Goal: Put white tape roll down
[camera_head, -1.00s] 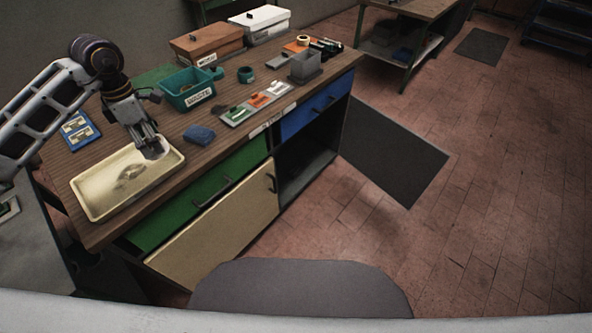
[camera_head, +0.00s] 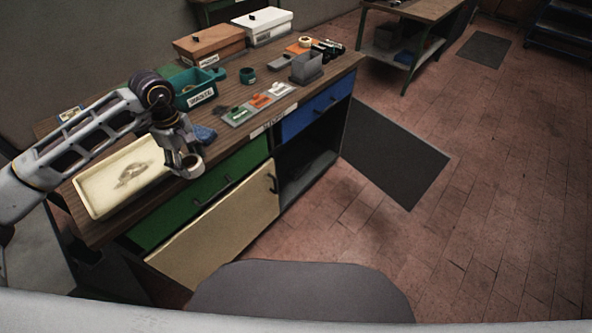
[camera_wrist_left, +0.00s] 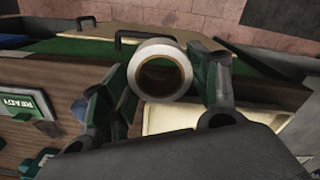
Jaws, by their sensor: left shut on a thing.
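The white tape roll (camera_wrist_left: 160,70) is held between the fingers of my left gripper (camera_wrist_left: 165,85) in the left wrist view, its round hole facing the camera. In the head view my left gripper (camera_head: 188,170) is shut on the tape roll (camera_head: 191,168), near the front edge of the workbench by the right end of the cream tray (camera_head: 85,190). The roll is small there and partly covered by the fingers. My right gripper is not in view.
The workbench (camera_head: 225,133) carries a teal waste bin (camera_head: 201,97), a blue cloth-like item (camera_head: 206,134), a row of small coloured cards (camera_head: 262,100) and a grey box (camera_head: 306,67). Green (camera_head: 215,180) and blue drawers (camera_head: 318,108) are below. A dark cabinet door (camera_head: 390,150) stands open.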

